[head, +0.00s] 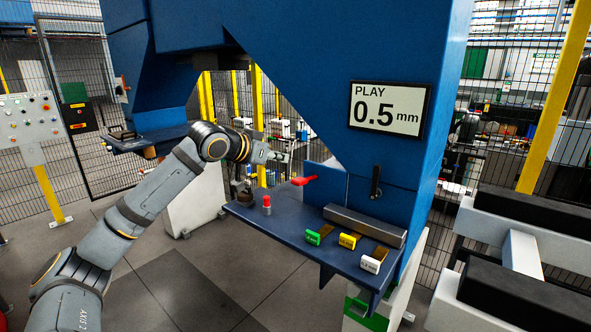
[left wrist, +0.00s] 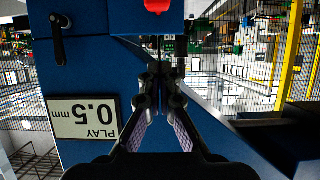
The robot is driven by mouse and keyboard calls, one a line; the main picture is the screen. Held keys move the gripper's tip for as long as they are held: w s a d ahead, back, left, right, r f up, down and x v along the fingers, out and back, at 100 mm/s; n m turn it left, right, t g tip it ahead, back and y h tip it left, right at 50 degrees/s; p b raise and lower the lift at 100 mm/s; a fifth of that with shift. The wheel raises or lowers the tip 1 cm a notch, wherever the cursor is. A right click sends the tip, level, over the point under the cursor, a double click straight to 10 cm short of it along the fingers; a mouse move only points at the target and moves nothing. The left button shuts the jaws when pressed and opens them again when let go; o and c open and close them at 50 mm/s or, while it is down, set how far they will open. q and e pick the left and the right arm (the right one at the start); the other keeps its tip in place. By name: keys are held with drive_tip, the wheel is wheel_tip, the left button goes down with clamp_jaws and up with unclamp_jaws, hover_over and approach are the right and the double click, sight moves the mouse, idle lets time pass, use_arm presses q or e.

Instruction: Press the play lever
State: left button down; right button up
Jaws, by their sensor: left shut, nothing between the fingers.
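My left gripper (head: 282,157) is shut and empty, in the air above the back edge of the blue shelf. A red lever (head: 304,181) shows just below and right of its tips, with a visible gap in the picture. A red object at the top edge of the left wrist view (left wrist: 157,5) may be that lever's end. The fingers (left wrist: 158,98) point towards it in that upside-down view. A black handle (head: 376,182) hangs on the blue machine under the display (head: 387,106), which reads PLAY 0.5 mm. No label shows which one is the play lever.
The blue machine (head: 430,60) stands close on the right.

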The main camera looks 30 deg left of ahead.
use_arm(q)
drive_tip(key=w+p, duration=0.2)
drive_tip(key=w, duration=0.1)
drive_tip(key=p, duration=0.3)
hover_over(295, 180)
wheel_tip(295, 180, down, 2)
drive_tip(key=shift+d+f, duration=0.1)
drive_tip(key=shift+f, duration=0.05)
wheel_tip(295, 180, down, 4)
drive_tip(key=shift+r+p, duration=0.1)
drive_tip(key=shift+p, duration=0.2)
drive_tip(key=shift+s+f, duration=0.35)
drive_tip(key=shift+f, duration=0.05)
drive_tip(key=shift+w+f, duration=0.1)
use_arm(e)
wheel_tip(295, 180, up, 7)
drive_tip(key=w, duration=0.1)
drive_tip(key=shift+w, duration=0.2)
use_arm(q)
drive_tip(key=shift+w, duration=0.1)
use_arm(e)
drive_tip(key=shift+w+d, duration=0.1)
